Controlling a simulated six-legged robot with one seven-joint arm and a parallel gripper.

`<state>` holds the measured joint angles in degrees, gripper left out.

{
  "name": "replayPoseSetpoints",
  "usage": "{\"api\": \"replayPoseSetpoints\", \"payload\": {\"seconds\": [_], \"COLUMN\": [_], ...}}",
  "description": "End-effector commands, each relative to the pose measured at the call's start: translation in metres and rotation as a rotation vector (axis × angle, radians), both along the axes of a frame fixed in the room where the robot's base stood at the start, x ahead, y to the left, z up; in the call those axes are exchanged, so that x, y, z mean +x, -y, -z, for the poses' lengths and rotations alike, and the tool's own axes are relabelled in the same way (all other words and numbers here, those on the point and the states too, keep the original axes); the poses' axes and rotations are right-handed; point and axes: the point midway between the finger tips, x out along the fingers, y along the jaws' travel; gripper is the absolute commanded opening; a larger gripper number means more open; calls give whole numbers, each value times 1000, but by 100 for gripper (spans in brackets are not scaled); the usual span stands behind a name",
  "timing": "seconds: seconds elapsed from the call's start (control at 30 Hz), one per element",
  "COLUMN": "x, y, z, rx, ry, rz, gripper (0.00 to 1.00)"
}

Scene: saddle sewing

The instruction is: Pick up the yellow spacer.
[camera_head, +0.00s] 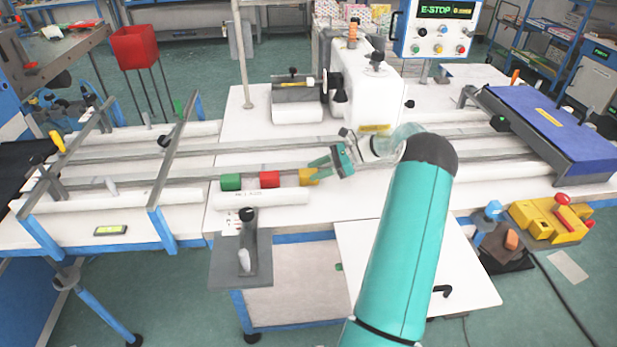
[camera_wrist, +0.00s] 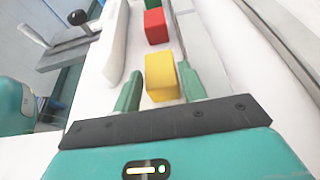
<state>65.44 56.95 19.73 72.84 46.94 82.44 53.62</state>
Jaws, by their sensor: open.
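The yellow spacer (camera_wrist: 162,76) is a small block on the white table. In the head view the yellow spacer (camera_head: 307,177) is partly hidden by the fingers of my gripper (camera_head: 318,168). I cannot tell whether the fingers touch it. The red spacer (camera_head: 269,180) and the green spacer (camera_head: 231,182) stand in a row to its left.
A white roller (camera_head: 262,198) lies in front of the spacers, and a metal rail (camera_head: 200,182) runs along behind them. The white sewing machine (camera_head: 368,95) stands behind my gripper. A grey bracket with a lever (camera_head: 246,262) is at the table's front edge.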

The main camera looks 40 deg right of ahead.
Motion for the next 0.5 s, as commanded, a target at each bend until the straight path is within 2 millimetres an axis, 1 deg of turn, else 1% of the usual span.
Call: {"api": "replayPoseSetpoints", "payload": {"seconds": [0.03,0.2,0.33,0.5], "x": [5,20,25,26], "y": [-8,-30,-37,-38], "z": [3,15,19,19], "rx": [3,3,1,1], "ry": [-1,-1,0,0], "rz": [-3,-2,0,0], "gripper": [42,42,42,42]}}
